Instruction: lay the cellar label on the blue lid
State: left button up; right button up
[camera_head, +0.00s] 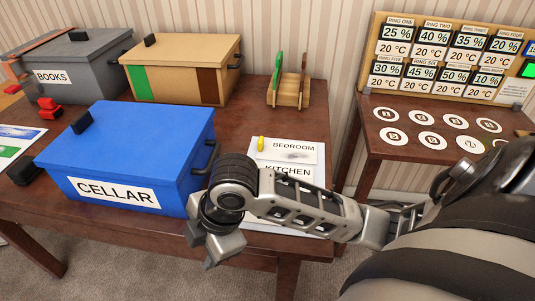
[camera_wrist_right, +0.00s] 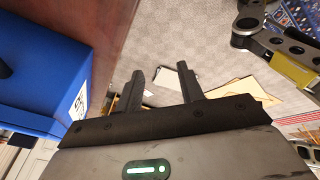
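The blue box (camera_head: 155,192) stands at the front of the table with its blue lid (camera_head: 140,135) shut. The lid's top is bare except for a black handle. The word CELLAR is on a white plate (camera_head: 115,192) on its front face. White labels reading BEDROOM (camera_head: 290,148) and KITCHEN (camera_head: 288,170) lie right of the box; my right arm partly covers that area. I see no loose cellar label. My right gripper (camera_head: 202,250) is at the box's front right corner; in the right wrist view it (camera_wrist_right: 170,85) is open and empty. My left gripper is not in view.
A grey BOOKS box (camera_head: 85,65) and a tan box (camera_head: 175,80) stand behind. A wooden rack (camera_head: 288,92) is at the back right. A side table (camera_head: 385,150) holds round white discs before a panel of signs. A yellow piece (camera_head: 261,143) lies by the labels.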

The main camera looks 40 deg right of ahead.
jog(key=w+d+r+n+g+h, duration=0.1)
jog(key=w+d+r+n+h, duration=0.15)
jog(key=d+r+n, duration=0.35)
jog(key=w+d+r+n+g+h, duration=0.1)
jog(key=w+d+r+n+g, duration=0.2)
jog(key=d+r, duration=0.4)
jog(key=shift+t, duration=0.7)
jog(key=f, duration=0.3)
jog(key=f+b, duration=0.1)
jog(key=f, duration=0.3)
jog(key=w+f, duration=0.1)
jog(key=f, duration=0.3)
jog(key=shift+w+d+f, duration=0.1)
jog(key=shift+d+f, duration=0.05)
jog(key=shift+d, duration=0.25)
jog(key=f, duration=0.3)
jog(key=w+f+b, duration=0.1)
jog(key=f, duration=0.1)
jog(key=shift+d+f, duration=0.25)
jog(key=shift+d, duration=0.1)
grip_shut()
